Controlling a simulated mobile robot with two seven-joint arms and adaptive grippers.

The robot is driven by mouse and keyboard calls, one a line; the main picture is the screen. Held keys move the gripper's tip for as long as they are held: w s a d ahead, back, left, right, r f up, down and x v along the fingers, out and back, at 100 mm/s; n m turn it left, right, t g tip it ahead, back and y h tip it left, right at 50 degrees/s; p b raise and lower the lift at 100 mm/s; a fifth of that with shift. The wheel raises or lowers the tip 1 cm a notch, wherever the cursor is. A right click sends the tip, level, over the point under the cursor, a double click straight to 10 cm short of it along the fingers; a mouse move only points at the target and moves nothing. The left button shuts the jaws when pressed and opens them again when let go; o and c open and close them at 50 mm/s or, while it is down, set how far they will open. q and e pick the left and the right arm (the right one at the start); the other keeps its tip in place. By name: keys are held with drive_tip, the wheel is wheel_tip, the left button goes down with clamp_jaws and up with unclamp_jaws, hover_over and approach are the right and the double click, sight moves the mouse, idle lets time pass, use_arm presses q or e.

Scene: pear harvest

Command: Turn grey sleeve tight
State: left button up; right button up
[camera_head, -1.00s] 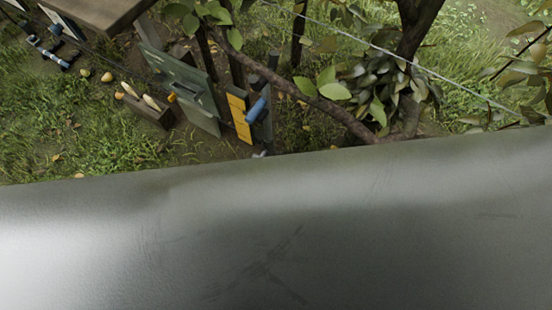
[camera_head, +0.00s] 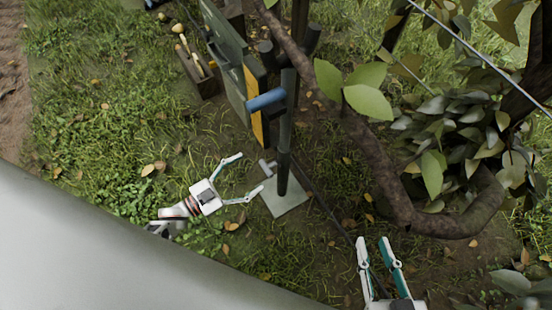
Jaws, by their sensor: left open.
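A small grey fitting (camera_head: 267,168), which looks like the grey sleeve, sits low beside the dark upright post (camera_head: 287,135). The post stands on a pale square plate (camera_head: 285,205) on the grass. My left gripper (camera_head: 251,172) is open and empty. Its two fingers point toward the fitting, one to each side of it in the picture; I cannot tell whether they touch it. My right gripper (camera_head: 374,238) is at the bottom right, fingers spread apart with nothing seen between them. It is well away from the fitting.
A blue cylinder (camera_head: 265,99) and a yellow panel (camera_head: 256,105) are beside the post, with a green board (camera_head: 224,62) behind. A wooden box (camera_head: 197,72) stands at upper left. A thick branch (camera_head: 375,165) with leaves curves down at right. Grass is open at left.

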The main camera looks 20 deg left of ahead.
sight(269, 166)
use_arm(q)
drive_tip(key=shift+h, duration=0.4)
drive_tip(key=shift+w+d+f+b, duration=0.2)
drive_tip(key=shift+w+d+f, duration=0.05)
drive_tip(key=shift+w+d, duration=0.7)
drive_tip(key=shift+w+d+f+b, duration=0.15)
drive_tip(key=shift+w+d+f, duration=0.15)
drive_tip(key=shift+w+d, duration=0.6)
drive_tip(key=shift+w+d+f+b, duration=0.2)
drive_tip(key=shift+w+d+f, duration=0.05)
drive_tip(key=shift+w+d, duration=0.7)
drive_tip(key=shift+a, duration=0.1)
drive_tip(key=c, duration=1.1)
